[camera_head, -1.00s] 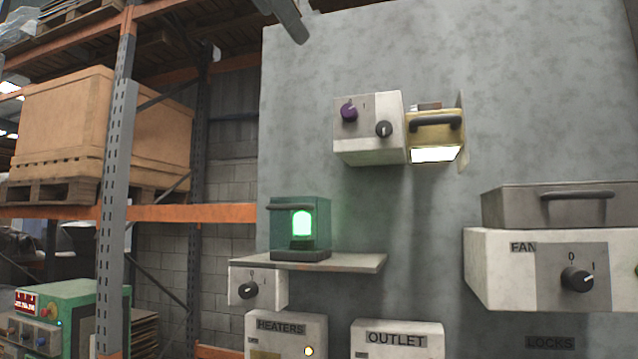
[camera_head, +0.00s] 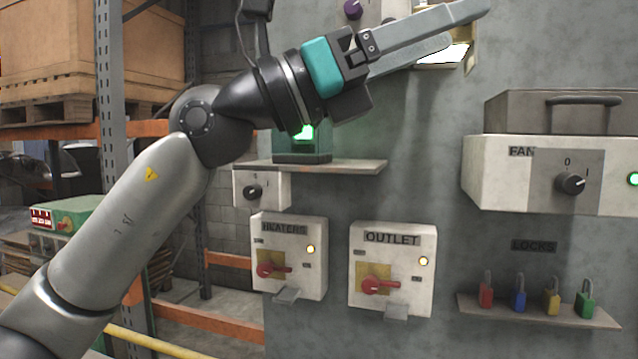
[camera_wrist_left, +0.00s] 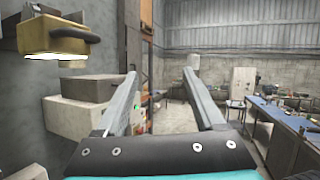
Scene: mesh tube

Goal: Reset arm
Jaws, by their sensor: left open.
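My left arm comes in from the left in the head view and reaches up to the right across the grey panel. My left gripper (camera_head: 468,28) is open and empty, with its fingers pointing right in front of the upper part of the panel. In the left wrist view the two fingers of the left gripper (camera_wrist_left: 163,85) stand apart with nothing between them. They point along the panel toward the open room. The arm hides most of the green-lit case (camera_head: 318,147) and the upper switch box. My right gripper is not in view.
The yellow lamp box (camera_wrist_left: 62,36) is close at the left in the wrist view. The fan box (camera_head: 500,172), heaters box (camera_head: 290,240), outlet box (camera_head: 393,255) and lock shelf (camera_head: 530,312) stick out from the panel. A blue workbench (camera_wrist_left: 270,122) stands farther off at right.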

